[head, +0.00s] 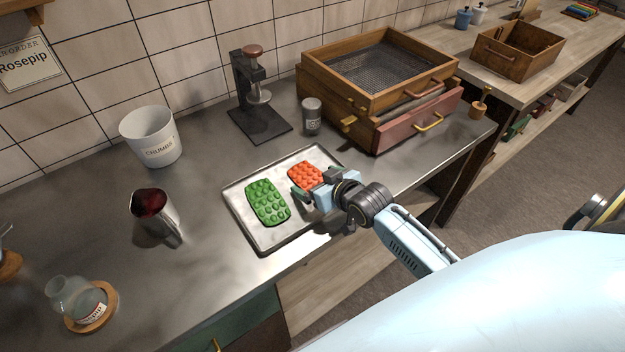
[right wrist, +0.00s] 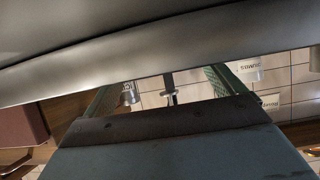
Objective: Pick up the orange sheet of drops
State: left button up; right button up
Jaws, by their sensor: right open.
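The orange sheet of drops (head: 304,176) lies on the right part of a metal tray (head: 282,238). A green sheet of drops (head: 267,202) lies to its left on the same tray. My right gripper (head: 314,187) is open at the near right side of the orange sheet, its fingers overlapping the sheet's near edge in the head view. I cannot tell whether it touches the sheet. In the right wrist view the two green-tipped fingers (right wrist: 158,88) stand apart, and the orange sheet does not show. My left gripper is in neither view.
A white crumbs bucket (head: 150,137), a metal jug (head: 155,215) with dark red contents and a glass flask (head: 80,300) stand to the left. A black press (head: 262,120), a grey shaker (head: 312,117) and a wooden sieve box (head: 375,130) stand behind the tray.

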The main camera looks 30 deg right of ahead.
jog(key=shift+c, duration=0.4)
jog(key=c, duration=1.1)
